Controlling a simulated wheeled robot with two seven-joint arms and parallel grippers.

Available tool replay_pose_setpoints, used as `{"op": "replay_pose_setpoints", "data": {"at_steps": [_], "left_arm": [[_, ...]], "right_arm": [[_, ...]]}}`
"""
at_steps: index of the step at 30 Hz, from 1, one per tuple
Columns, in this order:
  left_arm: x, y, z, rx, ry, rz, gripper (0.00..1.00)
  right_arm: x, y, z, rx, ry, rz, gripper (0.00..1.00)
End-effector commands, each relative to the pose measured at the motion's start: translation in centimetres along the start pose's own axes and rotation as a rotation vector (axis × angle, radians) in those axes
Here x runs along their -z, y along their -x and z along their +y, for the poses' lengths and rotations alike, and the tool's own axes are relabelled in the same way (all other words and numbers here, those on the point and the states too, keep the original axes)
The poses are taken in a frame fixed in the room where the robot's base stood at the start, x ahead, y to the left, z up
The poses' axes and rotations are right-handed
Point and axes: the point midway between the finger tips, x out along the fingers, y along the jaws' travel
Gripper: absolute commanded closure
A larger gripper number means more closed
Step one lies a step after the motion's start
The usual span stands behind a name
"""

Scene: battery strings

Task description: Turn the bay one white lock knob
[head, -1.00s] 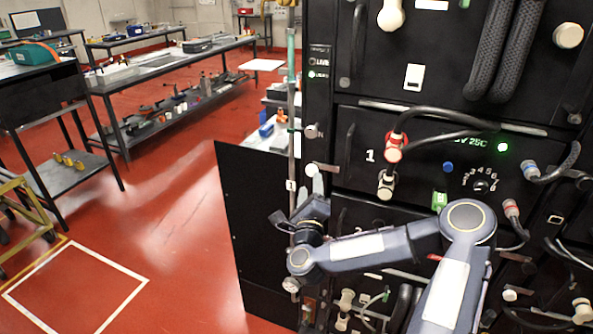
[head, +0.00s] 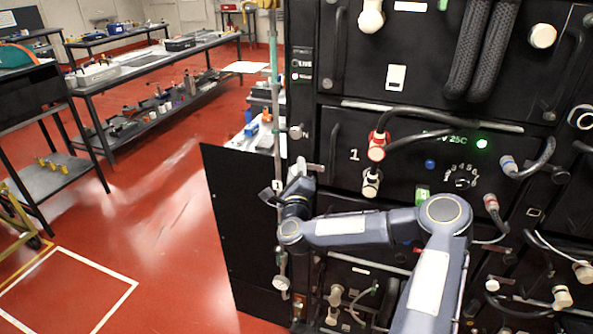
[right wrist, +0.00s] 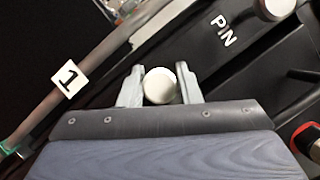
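The white lock knob (right wrist: 160,86) shows as a round pale cap in the right wrist view, beside the dark panel of bay one (head: 400,168). My right gripper (right wrist: 161,80) has one finger on each side of the knob, with very little gap. I cannot tell whether the fingers press on it. In the head view my right gripper (head: 300,170) is at the left edge of bay one and hides the knob. My left gripper is not in view.
Another pale knob (head: 296,132) sits above, by a PIN label (right wrist: 224,31). A vertical rod (right wrist: 110,45) with a "1" tag (right wrist: 68,78) runs left of the gripper. Cables and red and white connectors (head: 376,146) stick out of bay one.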

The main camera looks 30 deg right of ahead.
Motion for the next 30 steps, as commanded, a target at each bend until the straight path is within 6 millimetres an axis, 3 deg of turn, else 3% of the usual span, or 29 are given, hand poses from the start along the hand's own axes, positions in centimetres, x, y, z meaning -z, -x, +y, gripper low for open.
{"op": "replay_pose_setpoints", "data": {"at_steps": [4, 17, 30], "left_arm": [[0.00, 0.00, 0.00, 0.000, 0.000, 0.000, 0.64], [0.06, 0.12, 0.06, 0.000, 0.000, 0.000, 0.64], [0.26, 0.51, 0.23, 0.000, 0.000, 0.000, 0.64]], "right_arm": [[0.00, 0.02, 0.01, -0.001, 0.000, 0.000, 0.92], [-0.10, 0.02, -0.10, -0.040, 0.101, -0.002, 0.92], [-0.16, 0.02, -0.11, -0.185, 0.455, -0.002, 0.92]]}}
